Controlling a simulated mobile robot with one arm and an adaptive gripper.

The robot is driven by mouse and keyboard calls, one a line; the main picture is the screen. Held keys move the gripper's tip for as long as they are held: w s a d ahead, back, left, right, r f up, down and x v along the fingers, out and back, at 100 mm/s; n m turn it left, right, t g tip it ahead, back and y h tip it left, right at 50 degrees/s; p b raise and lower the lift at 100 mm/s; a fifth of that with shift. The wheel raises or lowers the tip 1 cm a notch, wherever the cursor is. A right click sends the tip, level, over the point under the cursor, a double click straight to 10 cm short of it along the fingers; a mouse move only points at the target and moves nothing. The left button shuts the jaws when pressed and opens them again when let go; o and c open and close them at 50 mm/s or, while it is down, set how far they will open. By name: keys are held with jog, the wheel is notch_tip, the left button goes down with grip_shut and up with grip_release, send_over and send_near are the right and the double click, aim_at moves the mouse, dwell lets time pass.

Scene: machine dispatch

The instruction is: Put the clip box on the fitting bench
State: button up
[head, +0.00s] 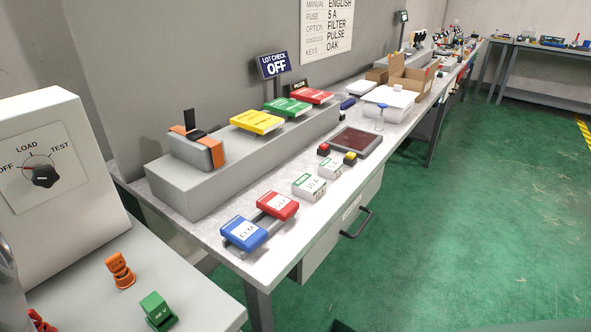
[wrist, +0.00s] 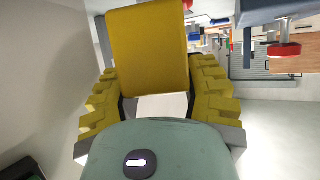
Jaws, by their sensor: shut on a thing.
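My gripper (wrist: 163,104) shows in the wrist view, its ridged yellow fingers shut on a plain mustard-yellow box (wrist: 150,50). No label shows on the box, so I cannot read whether it is the clip box. A pale patch shows below it between the fingers. Neither gripper nor held box shows in the head view. A long grey bench (head: 222,242) runs from the front middle to the back right in the head view. No sign in view names it as the fitting bench.
On the bench are a blue box (head: 243,233), a red box (head: 277,205), two white-green boxes, a dark red pad (head: 356,142) and a grey riser (head: 215,178) with coloured boxes. A dial cabinet (head: 60,180) stands left. Green floor (head: 470,220) is clear at right.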

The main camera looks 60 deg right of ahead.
notch_tip(320, 180, down, 4)
jog(key=shift+d+r, duration=0.1)
jog(key=shift+w+f, duration=0.1)
jog(key=shift+f, duration=0.15)
jog(key=o, duration=1.2)
jog(key=shift+r, duration=0.1)
jog(key=shift+c, duration=0.2)
jog(key=shift+r, duration=0.2)
jog(key=p+v, duration=0.1)
jog(key=v, duration=1.1)
